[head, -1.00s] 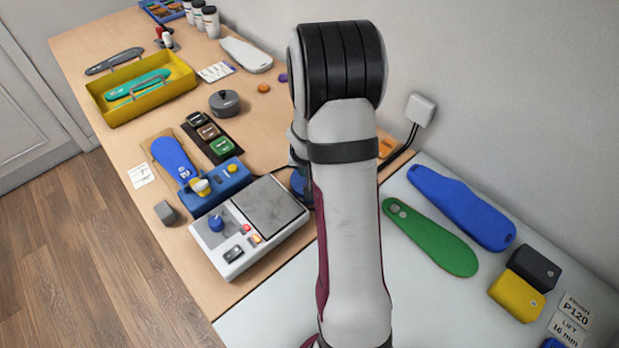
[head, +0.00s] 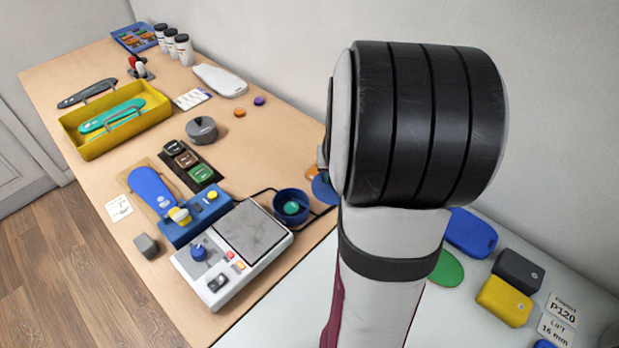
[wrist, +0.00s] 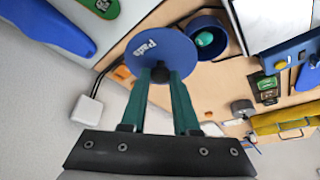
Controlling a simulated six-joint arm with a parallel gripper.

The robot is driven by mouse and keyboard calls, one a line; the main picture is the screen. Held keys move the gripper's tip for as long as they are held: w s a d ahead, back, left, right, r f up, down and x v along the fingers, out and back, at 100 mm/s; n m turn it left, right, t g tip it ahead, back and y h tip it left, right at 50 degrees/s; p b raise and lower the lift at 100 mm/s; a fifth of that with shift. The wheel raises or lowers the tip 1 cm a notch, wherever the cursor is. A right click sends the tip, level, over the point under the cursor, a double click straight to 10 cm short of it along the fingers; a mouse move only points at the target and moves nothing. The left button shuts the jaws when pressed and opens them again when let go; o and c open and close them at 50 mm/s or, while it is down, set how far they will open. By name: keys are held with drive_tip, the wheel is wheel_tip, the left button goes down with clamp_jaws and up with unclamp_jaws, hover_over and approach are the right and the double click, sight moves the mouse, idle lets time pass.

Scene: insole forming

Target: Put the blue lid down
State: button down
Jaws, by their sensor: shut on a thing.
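The blue lid (wrist: 155,45), a round disc marked "Pads" with a dark knob, is held in my gripper (wrist: 161,74) in the wrist view. The two teal fingers are shut on the knob. In the head view the lid (head: 323,188) shows only in part beside my arm, and my gripper is hidden there. A round blue pot (head: 291,205) stands open with a teal thing inside. It also shows in the wrist view (wrist: 222,38), just right of the lid; the lid is apart from the pot's opening.
A grey-topped white device (head: 190,264) stands left of the pot, with a blue press (head: 205,213) beyond it. Orange (head: 240,112) and purple (head: 259,101) discs lie farther back. The tabletop (head: 262,150) between discs and pot is mostly clear. A wall box (wrist: 87,109) shows in the wrist view.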

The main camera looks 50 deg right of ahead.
drive_tip(key=shift+s+d+r, duration=0.1)
drive_tip(key=shift+d+r, duration=0.1)
drive_tip(key=shift+d, duration=0.05)
drive_tip(key=w+a+f+n, duration=0.1)
drive_tip(key=w+a+f, duration=0.1)
drive_tip(key=w, duration=0.5)
drive_tip(key=w+a+f+n+y, duration=0.1)
drive_tip(key=w+a+f+n, duration=0.1)
drive_tip(key=w+f, duration=0.3)
drive_tip(key=w+a+f+n+t, duration=0.1)
drive_tip(key=w+a+f, duration=0.1)
drive_tip(key=w, duration=0.8)
drive_tip(key=shift+w+f+n, duration=0.3)
drive_tip(key=shift+f, duration=0.35)
drive_tip(key=shift+y, duration=0.3)
wheel_tip(320, 180, down, 4)
drive_tip(key=shift+w+a+f, duration=0.1)
drive_tip(key=shift+a, duration=0.05)
drive_tip(key=shift+f, duration=0.1)
drive_tip(key=c, duration=0.7)
unclamp_jaws()
drive_tip(key=shift+o, duration=0.2)
